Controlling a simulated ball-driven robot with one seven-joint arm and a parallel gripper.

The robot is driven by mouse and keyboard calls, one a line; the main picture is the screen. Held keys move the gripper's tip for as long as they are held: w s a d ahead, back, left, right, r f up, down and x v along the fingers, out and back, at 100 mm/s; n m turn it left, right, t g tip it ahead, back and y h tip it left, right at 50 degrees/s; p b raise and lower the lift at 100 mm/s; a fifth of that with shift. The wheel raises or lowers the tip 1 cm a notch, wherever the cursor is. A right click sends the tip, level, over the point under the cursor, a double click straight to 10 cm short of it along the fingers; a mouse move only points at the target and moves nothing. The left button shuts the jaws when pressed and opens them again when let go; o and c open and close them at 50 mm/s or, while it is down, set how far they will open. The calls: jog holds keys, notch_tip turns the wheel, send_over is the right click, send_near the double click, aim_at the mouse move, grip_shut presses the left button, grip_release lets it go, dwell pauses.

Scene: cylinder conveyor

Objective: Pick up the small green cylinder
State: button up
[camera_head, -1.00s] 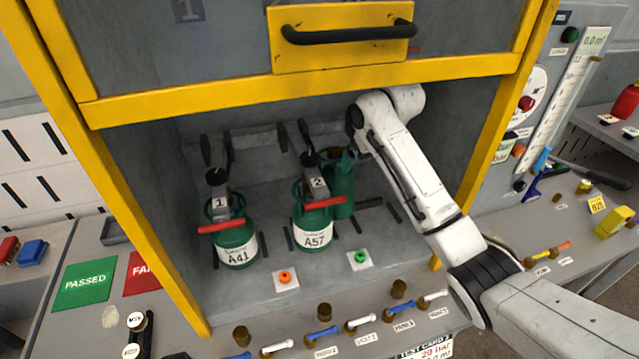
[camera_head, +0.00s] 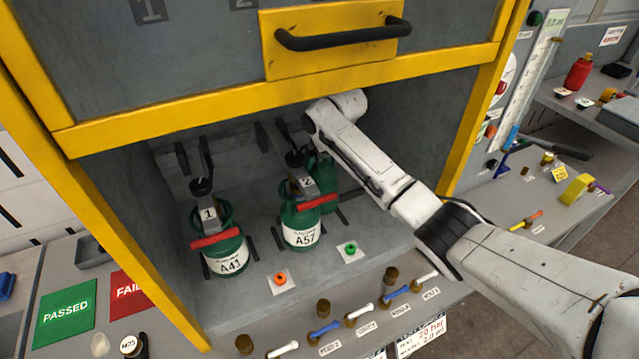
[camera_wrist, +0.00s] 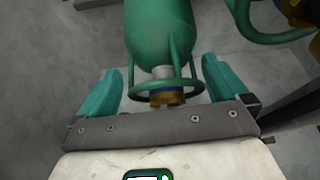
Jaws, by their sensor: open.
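The small green cylinder (camera_head: 323,172) stands in the cabinet, partly hidden behind the cylinder labelled A57 (camera_head: 301,228) in the head view. In the wrist view, a green cylinder (camera_wrist: 160,28) with a ring guard and brass valve fitting lies straight ahead of my gripper (camera_wrist: 162,72). The two teal fingers are spread, one on each side of the ring guard, with gaps visible beside it. Nothing is gripped. In the head view my arm reaches into the cabinet, and the fingers cannot be made out.
The cylinder labelled A41 (camera_head: 226,254) stands at the left of the cabinet. The raised yellow-framed door (camera_head: 290,90) hangs above the arm. Orange (camera_head: 279,279) and green (camera_head: 351,249) knobs and several valve levers line the front.

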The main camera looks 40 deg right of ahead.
aim_at(321, 161)
jog(key=shift+x, duration=1.8)
jog(key=shift+w, duration=0.1)
jog(key=shift+c, duration=0.5)
jog(key=c, duration=1.5)
jog(key=shift+w+d+r, duration=0.1)
jog(key=shift+w+r, duration=0.05)
jog(key=shift+r, duration=0.15)
jog(key=shift+c, duration=0.5)
jog(key=shift+r+p, duration=0.15)
jog(key=shift+p, duration=0.2)
